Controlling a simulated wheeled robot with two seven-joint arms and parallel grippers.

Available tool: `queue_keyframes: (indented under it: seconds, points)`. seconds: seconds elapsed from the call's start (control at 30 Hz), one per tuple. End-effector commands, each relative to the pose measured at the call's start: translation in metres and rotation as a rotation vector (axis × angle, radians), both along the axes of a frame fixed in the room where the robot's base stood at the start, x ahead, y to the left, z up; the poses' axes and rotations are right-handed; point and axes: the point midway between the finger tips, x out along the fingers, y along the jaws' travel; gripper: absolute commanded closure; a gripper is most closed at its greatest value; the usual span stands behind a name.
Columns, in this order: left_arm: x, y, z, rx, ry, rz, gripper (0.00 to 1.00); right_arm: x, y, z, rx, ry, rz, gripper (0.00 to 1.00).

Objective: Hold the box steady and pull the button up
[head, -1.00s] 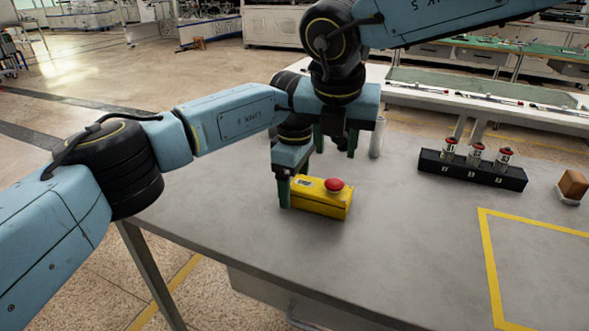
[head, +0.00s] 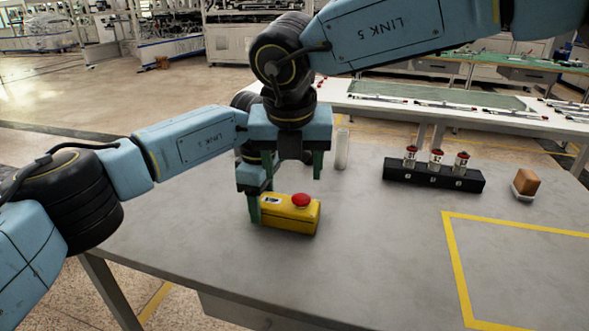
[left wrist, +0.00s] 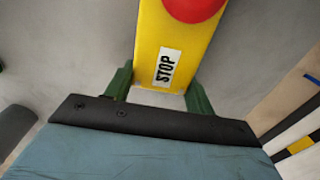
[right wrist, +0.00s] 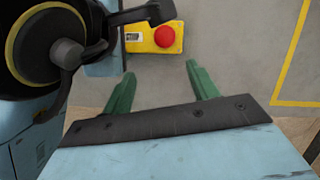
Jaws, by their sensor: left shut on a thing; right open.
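The yellow box (head: 288,222) lies on the grey table, with a round red button (head: 300,200) on its top. My left gripper (head: 260,200) is shut on the box's left end, its fingers on either side. In the left wrist view the box (left wrist: 150,40) has a STOP label between the fingers, and the red button (left wrist: 193,6) is cut off by the top edge. My right gripper (head: 293,170) is open and empty, above and behind the box. In the right wrist view the button (right wrist: 165,36) is ahead of the open fingers (right wrist: 160,72), apart from them.
A black rack (head: 432,176) with several red-topped items stands at the back right. A white cylinder (head: 342,149) stands behind the box. A brown block (head: 526,182) sits on a small white base at the far right. Yellow tape (head: 455,265) marks an empty area. The table's front is clear.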

Motion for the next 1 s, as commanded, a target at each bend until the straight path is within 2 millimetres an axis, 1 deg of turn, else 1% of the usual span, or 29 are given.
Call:
queue_keyframes:
  seconds: [0.03, 0.17, 0.27, 0.33, 0.47, 0.53, 0.7, 0.8, 0.9, 1.0]
  points:
    - [0.000, 0.000, 0.000, -0.001, -0.001, 0.000, 0.74, -0.005, 0.004, -0.005, 0.004, 0.023, 0.050, 0.41]
    - [0.000, 0.000, 0.000, -0.001, -0.001, 0.000, 0.74, -0.017, 0.014, -0.009, 0.009, 0.056, 0.213, 0.41]
    - [0.000, 0.000, 0.001, -0.001, -0.001, 0.000, 0.74, -0.021, 0.017, -0.007, 0.019, 0.059, 0.330, 0.41]
    - [0.000, 0.000, 0.001, -0.001, -0.001, 0.000, 0.74, -0.022, 0.014, -0.003, 0.025, 0.050, 0.401, 0.41]
    - [0.000, 0.000, 0.001, -0.001, -0.001, 0.000, 0.74, -0.016, 0.003, 0.006, 0.037, 0.017, 0.498, 0.41]
    - [0.000, 0.000, 0.001, -0.001, -0.001, 0.000, 0.74, -0.011, -0.006, 0.011, 0.038, -0.006, 0.533, 0.41]
    - [0.000, 0.000, 0.001, -0.001, -0.001, 0.000, 0.74, -0.001, -0.029, 0.020, 0.036, -0.051, 0.574, 0.41]
    - [0.000, 0.000, 0.001, -0.001, -0.001, 0.000, 0.74, 0.004, -0.038, 0.023, 0.033, -0.067, 0.580, 0.41]
    - [0.000, 0.000, 0.001, -0.001, -0.001, 0.000, 0.74, 0.006, -0.042, 0.022, 0.029, -0.073, 0.584, 0.41]
    - [0.000, 0.000, 0.001, -0.001, -0.001, 0.000, 0.74, 0.009, -0.042, 0.015, 0.027, -0.075, 0.585, 0.41]
